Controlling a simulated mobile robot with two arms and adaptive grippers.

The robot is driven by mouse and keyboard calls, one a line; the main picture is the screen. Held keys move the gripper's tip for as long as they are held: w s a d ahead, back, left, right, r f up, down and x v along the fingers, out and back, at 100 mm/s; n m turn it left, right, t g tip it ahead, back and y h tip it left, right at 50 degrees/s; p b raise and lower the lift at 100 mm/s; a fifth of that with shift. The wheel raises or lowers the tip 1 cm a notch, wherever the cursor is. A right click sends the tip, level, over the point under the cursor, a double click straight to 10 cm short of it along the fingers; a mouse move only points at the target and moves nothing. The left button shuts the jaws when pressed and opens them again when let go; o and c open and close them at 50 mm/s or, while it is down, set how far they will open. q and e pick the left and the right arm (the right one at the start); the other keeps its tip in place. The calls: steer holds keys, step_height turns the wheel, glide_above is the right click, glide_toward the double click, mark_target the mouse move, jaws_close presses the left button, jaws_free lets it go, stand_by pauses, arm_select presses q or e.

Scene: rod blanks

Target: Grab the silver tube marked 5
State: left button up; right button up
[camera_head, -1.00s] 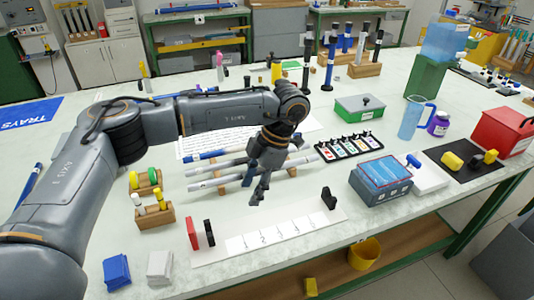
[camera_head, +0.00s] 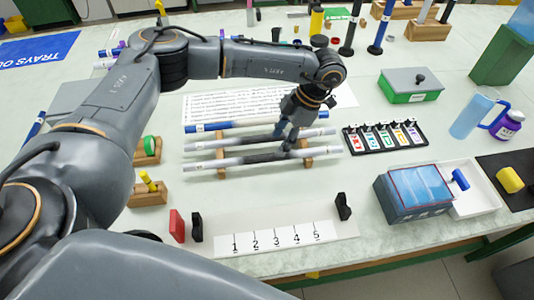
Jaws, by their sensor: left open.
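Two silver tubes lie side by side across a low wooden rack in the camera_head view, the near tube (camera_head: 210,167) and the far tube (camera_head: 210,144). A blue tube (camera_head: 225,127) lies behind them. Their markings are too small to read, so I cannot tell which is 5. My left gripper (camera_head: 287,145) points down over the right part of the silver tubes, with its jaws open. It hides part of the tubes, and I cannot tell whether it touches them. My right gripper is not in view.
A white strip numbered 1 to 5 (camera_head: 275,238) lies in front, with a red block (camera_head: 177,226) and black stops. A blue-topped box (camera_head: 415,192), a white tray (camera_head: 476,203) and a sample rack (camera_head: 386,136) stand right. A green box (camera_head: 410,88) is behind.

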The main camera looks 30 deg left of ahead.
mark_target(269, 155)
arm_select(q)
steer(key=shift+x, duration=1.1)
steer(key=p+x, duration=0.2)
steer(key=x, duration=0.1)
steer(key=shift+a+f, duration=0.2)
steer(key=shift+a, duration=0.15)
steer(key=shift+a+f, duration=0.1)
steer(key=shift+f, duration=0.45)
steer(key=c, duration=0.9)
jaws_close()
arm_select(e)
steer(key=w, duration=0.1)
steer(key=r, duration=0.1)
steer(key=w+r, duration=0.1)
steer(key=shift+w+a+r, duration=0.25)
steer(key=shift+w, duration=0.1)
